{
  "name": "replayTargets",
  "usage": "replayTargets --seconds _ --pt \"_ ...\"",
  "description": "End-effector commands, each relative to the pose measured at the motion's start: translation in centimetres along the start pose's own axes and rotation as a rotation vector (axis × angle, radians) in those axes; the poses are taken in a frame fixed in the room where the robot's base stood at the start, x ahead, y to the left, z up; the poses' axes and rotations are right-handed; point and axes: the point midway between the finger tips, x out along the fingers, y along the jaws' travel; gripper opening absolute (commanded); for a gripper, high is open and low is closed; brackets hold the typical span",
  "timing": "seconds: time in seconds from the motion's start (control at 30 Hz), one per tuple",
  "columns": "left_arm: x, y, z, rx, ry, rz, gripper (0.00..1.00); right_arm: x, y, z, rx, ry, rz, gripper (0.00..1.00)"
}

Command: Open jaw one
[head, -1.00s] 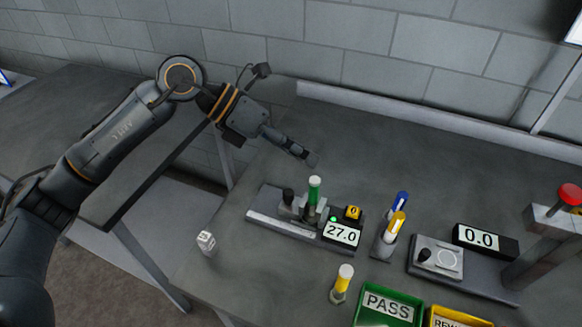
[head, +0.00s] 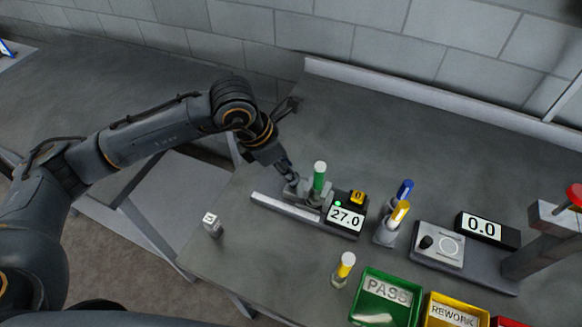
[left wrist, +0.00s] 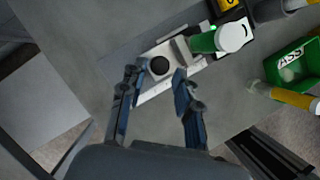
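The jaw fixture (head: 290,208) is a low grey rail with a small display reading 27.0 (head: 346,217) and a lit green lamp at its right end. The fixture's round black knob (left wrist: 160,66) shows in the left wrist view. My left gripper (head: 291,181) is over the knob end, hiding the knob in the head view. Its fingers (left wrist: 157,78) are apart, either side of the knob; contact cannot be told. My right gripper is not in view.
Right of the fixture are blue- and yellow-topped pieces (head: 396,215) and a second station reading 0.0 (head: 481,228). A small white block (head: 212,223) is near the left edge.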

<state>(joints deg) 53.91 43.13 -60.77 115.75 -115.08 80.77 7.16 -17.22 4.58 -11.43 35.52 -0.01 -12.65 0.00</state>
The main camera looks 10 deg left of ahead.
Motion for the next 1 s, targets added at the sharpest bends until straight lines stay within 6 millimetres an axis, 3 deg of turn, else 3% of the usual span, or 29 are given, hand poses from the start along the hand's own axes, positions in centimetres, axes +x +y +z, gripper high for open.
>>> replayTargets --seconds 0.2,0.53,0.7,1.0 --pt "2.2 0.0 0.0 -0.001 0.001 -0.002 0.33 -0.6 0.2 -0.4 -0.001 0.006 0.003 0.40" --pt "2.6 0.0 0.0 -0.001 -0.001 0.000 0.33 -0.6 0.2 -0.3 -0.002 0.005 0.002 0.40" --pt "2.6 0.0 0.0 -0.001 -0.001 -0.001 0.00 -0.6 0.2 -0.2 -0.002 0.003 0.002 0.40" --pt "2.6 0.3 -0.3 -0.002 0.000 0.000 0.00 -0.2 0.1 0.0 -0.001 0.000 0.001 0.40"
